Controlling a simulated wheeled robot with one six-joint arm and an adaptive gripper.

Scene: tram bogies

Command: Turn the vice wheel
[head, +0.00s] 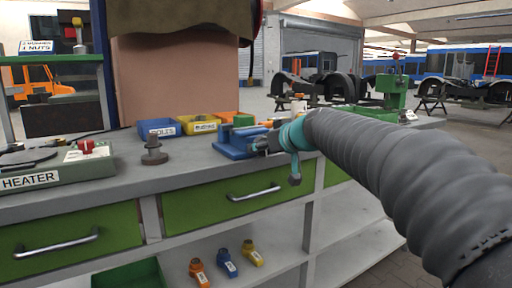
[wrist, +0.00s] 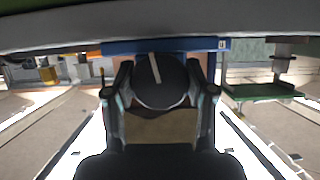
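A blue vice (head: 236,143) stands on the bench top near its front edge in the head view. In the wrist view its blue body (wrist: 230,46) shows as a bar behind the wheel. The vice wheel (wrist: 160,82) is a dark round disc with a pale stripe, tilted a little from upright. My gripper (wrist: 160,78) has one finger on each side of the wheel, close to its rim. I cannot tell whether the fingers touch it. In the head view my gripper (head: 270,143) is at the right end of the vice, and the wheel is hidden there.
Blue (head: 158,129) and yellow (head: 201,125) bins stand left of and behind the vice. A dark spindle-like part (head: 154,152) and the heater box (head: 60,168) are further left. A green machine (head: 392,92) stands at the right. Green drawers (head: 225,200) lie below the bench top.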

